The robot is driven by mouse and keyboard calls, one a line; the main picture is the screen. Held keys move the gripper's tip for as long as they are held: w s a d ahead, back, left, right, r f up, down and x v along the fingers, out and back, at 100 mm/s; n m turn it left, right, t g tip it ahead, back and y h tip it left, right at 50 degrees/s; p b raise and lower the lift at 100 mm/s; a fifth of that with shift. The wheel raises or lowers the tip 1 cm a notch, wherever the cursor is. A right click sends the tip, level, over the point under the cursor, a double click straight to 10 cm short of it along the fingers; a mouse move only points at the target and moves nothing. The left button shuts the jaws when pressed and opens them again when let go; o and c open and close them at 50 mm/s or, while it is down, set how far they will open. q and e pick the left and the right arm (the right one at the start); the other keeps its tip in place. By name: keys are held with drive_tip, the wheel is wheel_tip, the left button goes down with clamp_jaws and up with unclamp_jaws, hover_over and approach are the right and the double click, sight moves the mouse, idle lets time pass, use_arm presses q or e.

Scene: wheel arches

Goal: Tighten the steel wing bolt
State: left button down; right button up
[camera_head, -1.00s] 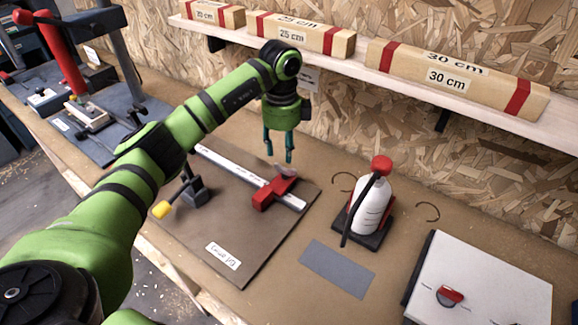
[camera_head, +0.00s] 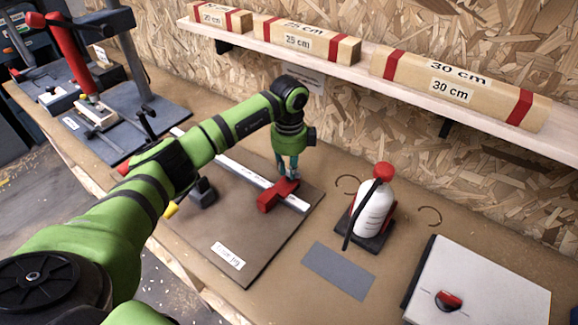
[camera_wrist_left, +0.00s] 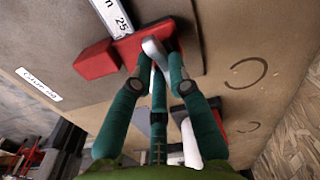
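The steel wing bolt (camera_wrist_left: 153,48) shows in the left wrist view as a pale metal wing on top of a red block (camera_wrist_left: 130,48). In the head view the red block (camera_head: 268,201) sits on the white ruled bar (camera_head: 247,177), and the bolt is mostly hidden by my fingers. My left gripper (camera_head: 288,176) points down at the block's far end. In the left wrist view its teal fingers (camera_wrist_left: 159,68) converge around the wing. I cannot tell whether they press on it. My right gripper is not in view.
The bar lies on a brown board (camera_head: 235,248). A white bottle with a red cap (camera_head: 375,212) stands right of it. A grey mat (camera_head: 338,271) lies in front, and a white-topped box (camera_head: 485,285) stands far right. A shelf with wooden blocks (camera_head: 455,86) runs above.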

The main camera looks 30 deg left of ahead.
use_arm(q)
drive_tip(key=shift+m, duration=0.3)
drive_tip(key=shift+b, duration=0.3)
drive_tip(key=m+b, duration=0.1)
drive_tip(key=m, duration=0.2)
drive_tip(key=shift+w+a+f+m+b, duration=0.1)
drive_tip(key=shift+m+b, duration=0.2)
drive_tip(key=shift+b, duration=0.05)
drive_tip(key=m+b, duration=0.2)
drive_tip(key=m, duration=0.3)
drive_tip(key=shift+a+m+b, duration=0.1)
drive_tip(key=shift+m+b, duration=0.2)
drive_tip(key=m+b, duration=0.2)
drive_tip(key=m, duration=0.3)
drive_tip(key=shift+w, duration=0.15)
drive_tip(key=shift+w+r+m+b, duration=0.15)
drive_tip(key=shift+m+b, duration=0.15)
drive_tip(key=shift+m, duration=0.65)
drive_tip(key=shift+r+m+b, duration=0.15)
drive_tip(key=shift+m+b, duration=0.1)
drive_tip(key=shift+m, duration=0.7)
